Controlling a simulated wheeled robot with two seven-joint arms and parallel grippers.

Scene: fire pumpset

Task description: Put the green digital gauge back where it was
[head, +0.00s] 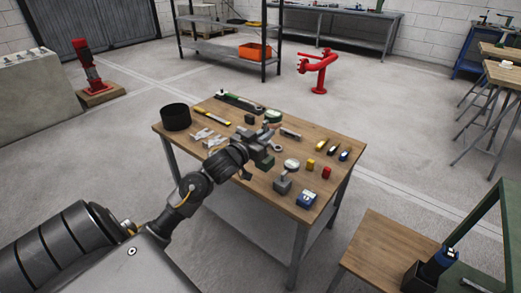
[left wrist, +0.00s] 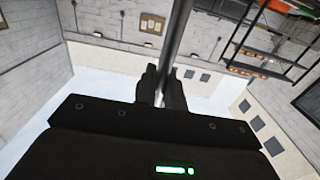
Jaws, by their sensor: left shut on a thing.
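My left gripper (head: 272,128) is over the wooden table, its fingers pointing away from me. A small green round thing, which looks like the green digital gauge (head: 273,116), shows right at its fingertips. The exact contact and the gauge's height above the table are too small to tell. My right gripper is not in view.
A bench (head: 385,248) stands at the lower right.

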